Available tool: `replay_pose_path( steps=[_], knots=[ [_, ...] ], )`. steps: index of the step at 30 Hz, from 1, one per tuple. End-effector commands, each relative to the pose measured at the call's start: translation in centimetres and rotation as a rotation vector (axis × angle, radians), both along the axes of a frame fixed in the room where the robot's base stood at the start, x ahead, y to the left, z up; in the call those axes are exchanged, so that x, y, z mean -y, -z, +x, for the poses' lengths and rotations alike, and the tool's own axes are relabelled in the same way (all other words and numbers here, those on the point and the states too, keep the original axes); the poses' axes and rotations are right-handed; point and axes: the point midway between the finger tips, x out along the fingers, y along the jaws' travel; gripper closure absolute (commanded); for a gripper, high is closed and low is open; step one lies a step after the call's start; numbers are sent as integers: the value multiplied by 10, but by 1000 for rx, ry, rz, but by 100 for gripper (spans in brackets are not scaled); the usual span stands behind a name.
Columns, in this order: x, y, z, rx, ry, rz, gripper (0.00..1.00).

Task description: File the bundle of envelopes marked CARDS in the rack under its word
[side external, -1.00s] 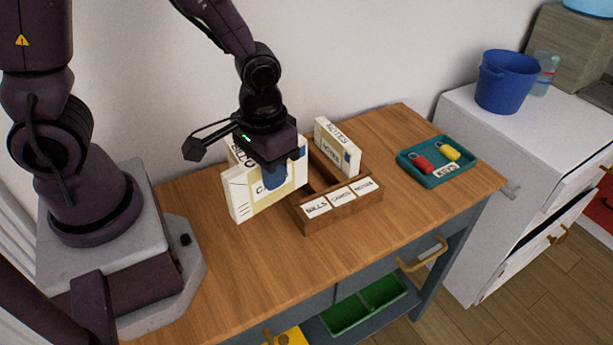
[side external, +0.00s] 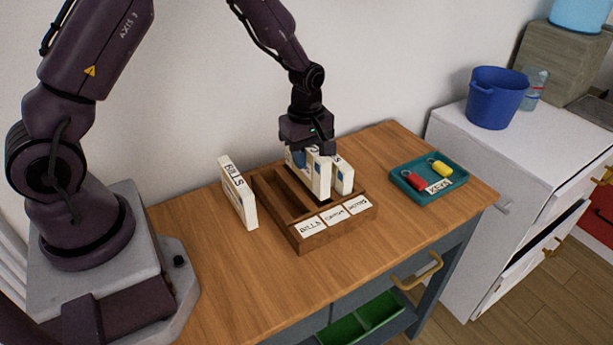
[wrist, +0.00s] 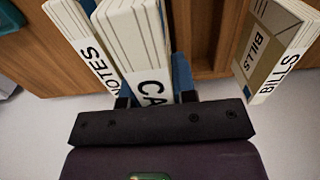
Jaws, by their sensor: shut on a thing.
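My gripper (side external: 310,155) is shut on the white CARDS bundle (side external: 318,178), with a blue finger on either side of it. The bundle is upright over the middle of the wooden rack (side external: 325,236), in line with the CARDS label (side external: 334,214). Its lower end appears to be down in the middle slot; I cannot tell if it touches the bottom. In the wrist view the held bundle (wrist: 135,45) shows "CA", the rest of its word hidden.
The NOTES bundle (side external: 344,178) stands in the right slot, close beside the held one. The BILLS bundle (side external: 238,195) stands on the table (side external: 215,270) left of the rack. The left slot is empty. A teal tray (side external: 410,196) with red and yellow tags lies to the right.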

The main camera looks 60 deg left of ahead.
Motion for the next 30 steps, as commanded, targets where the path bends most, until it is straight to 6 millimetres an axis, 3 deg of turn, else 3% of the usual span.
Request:
replay_pose_path(
  steps=[9,21,22,25,30],
  knots=[
    [0,40,0,0,2,0,100],
    [0,45,0,1,3,0,100],
    [0,46,0,0,2,0,72],
    [0,46,0,1,2,0,49],
    [0,45,0,1,3,0,49]
  ],
)
